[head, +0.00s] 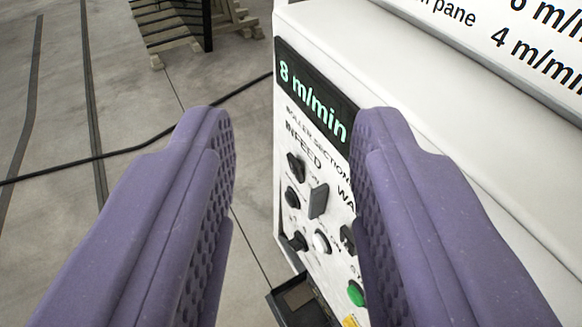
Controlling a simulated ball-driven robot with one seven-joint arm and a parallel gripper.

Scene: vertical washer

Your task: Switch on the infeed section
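The control panel (330,170) is a white box face at the right of centre, with a lit display (313,104) reading "8 m/min". Below it is the label "ROLLER SECTION" and under that "INFEED" (303,146). A dark knob (295,167) sits just under the INFEED label. Another dark knob (292,197) is below it, and a grey upright handle (318,201) stands out to its right. My gripper (293,125) is open and empty. Its two purple fingers frame the panel's left part, and the right finger hides the panel's right side, cutting off a label starting "WA".
Lower on the panel are a dark knob (298,241), a white button (321,242), a partly hidden black knob (347,239) and a green button (356,293). A dark tray-like box (297,299) juts out below. A black cable (140,150) crosses the open floor at left.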

